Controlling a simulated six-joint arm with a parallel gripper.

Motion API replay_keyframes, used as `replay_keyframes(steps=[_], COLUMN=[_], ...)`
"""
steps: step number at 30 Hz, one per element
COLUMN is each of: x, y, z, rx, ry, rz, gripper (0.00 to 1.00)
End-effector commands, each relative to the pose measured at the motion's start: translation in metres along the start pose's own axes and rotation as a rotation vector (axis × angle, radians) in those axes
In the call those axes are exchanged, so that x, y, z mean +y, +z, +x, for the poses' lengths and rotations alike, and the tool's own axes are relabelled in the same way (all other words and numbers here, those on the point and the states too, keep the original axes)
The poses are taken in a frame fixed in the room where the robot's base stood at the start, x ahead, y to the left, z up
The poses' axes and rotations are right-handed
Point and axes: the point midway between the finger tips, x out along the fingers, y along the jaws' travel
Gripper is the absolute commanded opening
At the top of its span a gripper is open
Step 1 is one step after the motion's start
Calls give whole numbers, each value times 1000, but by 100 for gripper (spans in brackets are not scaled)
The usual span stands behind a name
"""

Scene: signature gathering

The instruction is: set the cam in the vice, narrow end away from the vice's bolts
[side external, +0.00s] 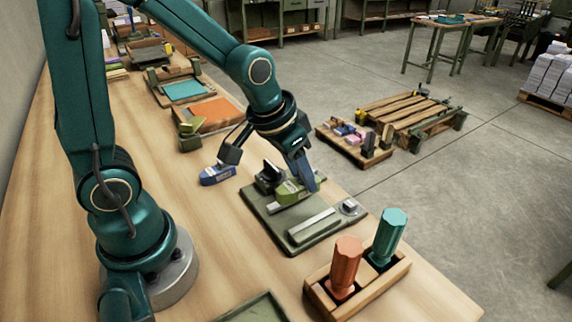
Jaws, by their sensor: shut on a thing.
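The vice is a dark green flat base (258,207) with a pale metal bar (314,225) and a round bolt-like fitting (349,206) at its right end. An olive-green block with a pale label, which I take as the cam (291,192), is at the far part of the base. My gripper (268,168) is over this part, fingers pointing down, with its right finger against the olive block. I read it as shut on this block. A black upright part (269,176) stands beside it. I cannot tell which end is narrow, or whether the block touches the vice.
A blue labelled block (217,174) lies left of the vice. A wooden holder (364,292) with an orange (345,266) and a teal (388,236) handle stands at the near right. An olive block (190,130) and orange panel (213,113) lie farther back.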

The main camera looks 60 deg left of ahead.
Motion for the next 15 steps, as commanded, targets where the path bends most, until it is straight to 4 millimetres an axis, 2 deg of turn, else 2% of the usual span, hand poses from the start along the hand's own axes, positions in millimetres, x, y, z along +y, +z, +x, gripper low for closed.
replay_keyframes(steps=[7,15], x=[9,9], y=[0,13], z=[12,41], rx=[1,-1], ry=[1,0], rz=[-2,-3], gripper=[0,0])
